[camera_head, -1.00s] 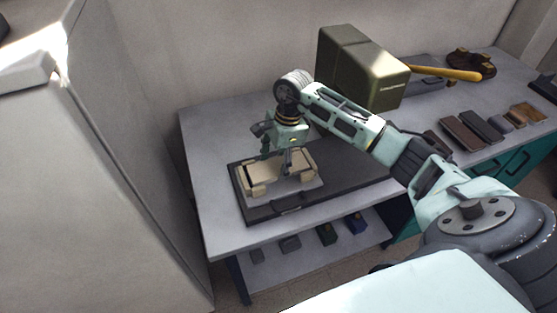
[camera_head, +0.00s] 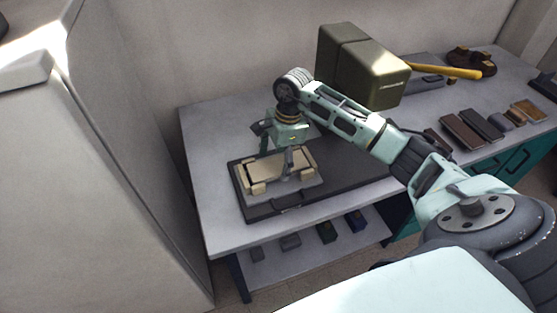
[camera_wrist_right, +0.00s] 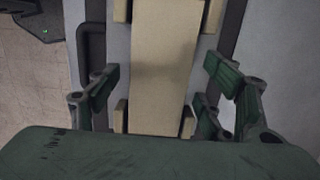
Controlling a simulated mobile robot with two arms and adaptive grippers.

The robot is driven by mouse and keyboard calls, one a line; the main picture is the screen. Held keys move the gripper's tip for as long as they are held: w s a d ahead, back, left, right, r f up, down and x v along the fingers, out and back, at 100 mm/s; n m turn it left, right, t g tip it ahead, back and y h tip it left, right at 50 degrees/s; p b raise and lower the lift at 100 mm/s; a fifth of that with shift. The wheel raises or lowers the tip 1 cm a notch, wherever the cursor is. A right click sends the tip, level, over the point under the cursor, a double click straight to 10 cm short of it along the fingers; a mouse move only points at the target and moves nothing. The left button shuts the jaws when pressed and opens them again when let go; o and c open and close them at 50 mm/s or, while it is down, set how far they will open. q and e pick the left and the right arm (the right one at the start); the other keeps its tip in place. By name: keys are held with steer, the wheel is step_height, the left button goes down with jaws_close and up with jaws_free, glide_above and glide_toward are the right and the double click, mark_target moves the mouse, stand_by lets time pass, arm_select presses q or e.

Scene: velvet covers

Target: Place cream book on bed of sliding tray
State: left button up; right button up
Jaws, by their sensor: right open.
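The cream book (camera_head: 272,169) lies flat on the bed of the sliding tray, between cream corner blocks (camera_head: 258,188). The tray's grey bed (camera_head: 296,194) sits on a dark base (camera_head: 345,182) on the bench. My right gripper (camera_head: 276,154) is just above the book, with its fingers open on either side. In the right wrist view the book (camera_wrist_right: 165,65) runs lengthwise between the spread green fingers (camera_wrist_right: 163,100), with gaps on both sides. The gripper body hides part of the book's near end there. My left gripper is not in view.
A large olive box (camera_head: 362,68) stands behind my right arm. A yellow-handled tool (camera_head: 445,72) and several dark and brown blocks (camera_head: 462,132) lie to the right. A lower shelf (camera_head: 310,252) holds small dark items. A pale cabinet (camera_head: 80,190) stands at left.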

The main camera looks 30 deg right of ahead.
step_height(320, 180, up, 12)
steer(key=d+b, duration=0.1)
steer(key=b, duration=0.2)
steer(key=shift+s+d, duration=0.25)
steer(key=shift+d, duration=0.15)
